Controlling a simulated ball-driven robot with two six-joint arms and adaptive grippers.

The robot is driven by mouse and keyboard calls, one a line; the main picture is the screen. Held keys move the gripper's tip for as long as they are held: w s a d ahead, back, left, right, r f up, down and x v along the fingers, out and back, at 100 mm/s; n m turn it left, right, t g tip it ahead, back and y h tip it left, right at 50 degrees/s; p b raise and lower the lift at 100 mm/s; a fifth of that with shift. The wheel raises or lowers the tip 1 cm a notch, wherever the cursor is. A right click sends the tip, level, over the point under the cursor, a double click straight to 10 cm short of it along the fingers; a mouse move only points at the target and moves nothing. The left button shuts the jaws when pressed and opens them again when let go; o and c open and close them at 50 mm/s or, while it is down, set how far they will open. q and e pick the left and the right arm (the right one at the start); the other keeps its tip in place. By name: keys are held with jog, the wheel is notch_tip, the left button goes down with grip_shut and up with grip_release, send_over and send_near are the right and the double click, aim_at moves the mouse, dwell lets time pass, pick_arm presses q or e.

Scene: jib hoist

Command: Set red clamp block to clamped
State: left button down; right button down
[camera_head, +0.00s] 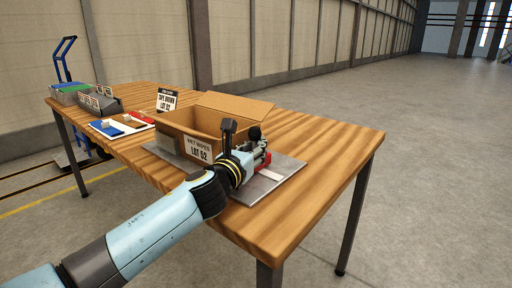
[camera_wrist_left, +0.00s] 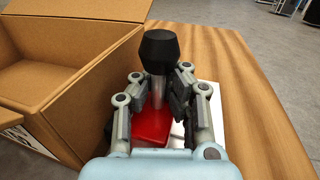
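The red clamp block (camera_wrist_left: 153,127) sits on a metal plate (camera_head: 270,184) beside the open cardboard box. A lever with a metal stem and black knob (camera_wrist_left: 158,50) stands upright from it; the knob also shows in the head view (camera_head: 254,133). My left gripper (camera_wrist_left: 160,92) is at the clamp, with one finger on each side of the stem, below the knob. The fingers are apart, and I see a gap on the right side of the stem. In the head view the red block is partly hidden behind my left gripper. My right gripper is not in view.
The open cardboard box (camera_head: 198,152) stands close to the left of the clamp. A sign (camera_head: 167,100), a tray with blue and red parts (camera_head: 112,128) and grey bins (camera_head: 70,94) are farther along the wooden table (camera_head: 335,142). The table's right end is clear.

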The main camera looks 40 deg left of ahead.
pick_arm(q)
jog(key=shift+a, duration=0.15)
jog(key=shift+f, duration=0.1)
jog(key=shift+a, duration=0.1)
jog(key=c, duration=1.4)
grip_release()
jog(key=shift+s+a, duration=0.15)
jog(key=shift+s, duration=0.05)
jog(key=shift+o, duration=0.3)
jog(key=s, duration=0.4)
jog(key=s+d, duration=0.1)
jog(key=s, duration=0.2)
jog(key=s+d, duration=0.1)
jog(key=s, duration=0.3)
jog(key=shift+s+d, duration=0.2)
jog(key=shift+s, duration=0.15)
